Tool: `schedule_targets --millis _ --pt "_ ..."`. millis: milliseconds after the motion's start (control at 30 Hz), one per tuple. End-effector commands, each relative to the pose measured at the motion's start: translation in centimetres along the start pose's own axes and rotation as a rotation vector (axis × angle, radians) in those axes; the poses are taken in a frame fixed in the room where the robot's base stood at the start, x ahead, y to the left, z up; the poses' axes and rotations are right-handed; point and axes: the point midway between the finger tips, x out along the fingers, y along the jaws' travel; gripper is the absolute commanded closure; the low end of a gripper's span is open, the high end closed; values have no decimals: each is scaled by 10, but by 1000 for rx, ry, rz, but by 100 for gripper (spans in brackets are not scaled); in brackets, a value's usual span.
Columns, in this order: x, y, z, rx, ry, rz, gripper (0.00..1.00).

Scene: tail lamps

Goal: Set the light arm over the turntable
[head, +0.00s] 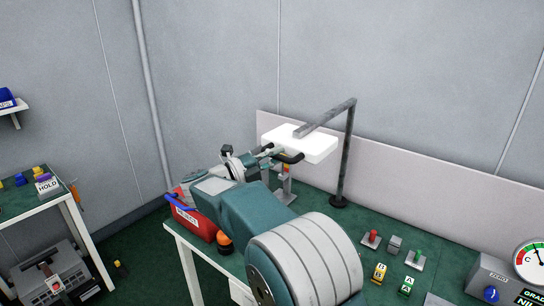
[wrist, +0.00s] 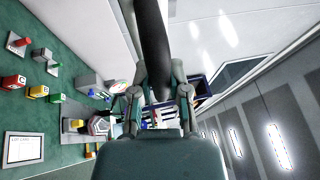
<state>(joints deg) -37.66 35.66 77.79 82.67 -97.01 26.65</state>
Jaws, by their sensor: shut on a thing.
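The light arm is a dark post (head: 347,160) on a round base, with a grey bar (head: 325,118) reaching left to a glowing white lamp head (head: 312,148). A black handle (head: 290,157) sticks out of the lamp head's near side. My gripper (head: 268,152) is shut on this handle. In the wrist view the dark handle (wrist: 153,45) runs between the two fingers of my gripper (wrist: 158,95). A grey stand with an orange-red part (head: 285,175) is below the lamp head, partly hidden by my arm. I cannot clearly make out the turntable; my arm covers part of the bench.
The green bench (head: 325,200) holds red and green levers (head: 372,238), yellow and green blocks (head: 379,272), a gauge (head: 530,260) and a red bin (head: 195,222). A low panel (head: 420,185) stands behind. A side table (head: 40,200) is at left.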

Motion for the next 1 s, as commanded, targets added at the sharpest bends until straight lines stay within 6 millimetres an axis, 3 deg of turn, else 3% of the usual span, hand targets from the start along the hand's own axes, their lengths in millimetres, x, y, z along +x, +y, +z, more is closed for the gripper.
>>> schedule_targets --millis 467,500,567,1000 --pt "-6 5 6 -10 -6 1 100" --pt "-6 5 6 -9 -6 1 65" --pt "-6 4 6 -9 -6 1 43" --pt "-8 1 4 -2 -1 0 43"
